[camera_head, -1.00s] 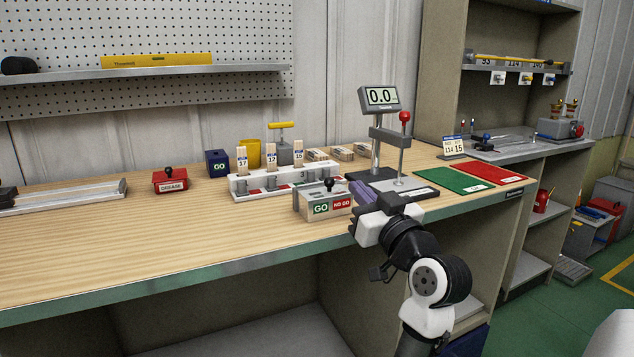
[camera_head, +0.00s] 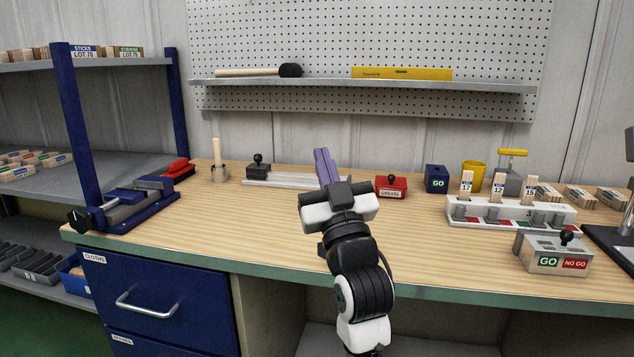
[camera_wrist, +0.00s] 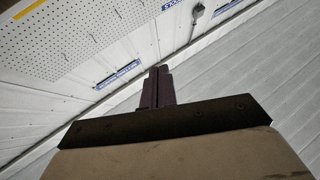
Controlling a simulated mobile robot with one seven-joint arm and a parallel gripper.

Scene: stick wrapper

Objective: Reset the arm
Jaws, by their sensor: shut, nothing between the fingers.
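My gripper (camera_head: 325,167) is raised over the middle of the wooden workbench in the head view, its purple fingers together and pointing up and away. The fingers are shut with nothing between them. In the wrist view the closed fingers (camera_wrist: 157,88) stand against the wall and ceiling, with no object near them. My arm comes up from the bench's front edge, bent at the elbow, and hides part of the bench top behind it.
The bench top (camera_head: 270,222) is clear left of my arm. A blue vise (camera_head: 135,200) stands at the left end. A red GREASE box (camera_head: 391,187), blue GO box (camera_head: 437,179), stick rack (camera_head: 510,214) and GO/NO GO box (camera_head: 553,252) stand to the right. A metal rail (camera_head: 285,179) lies behind.

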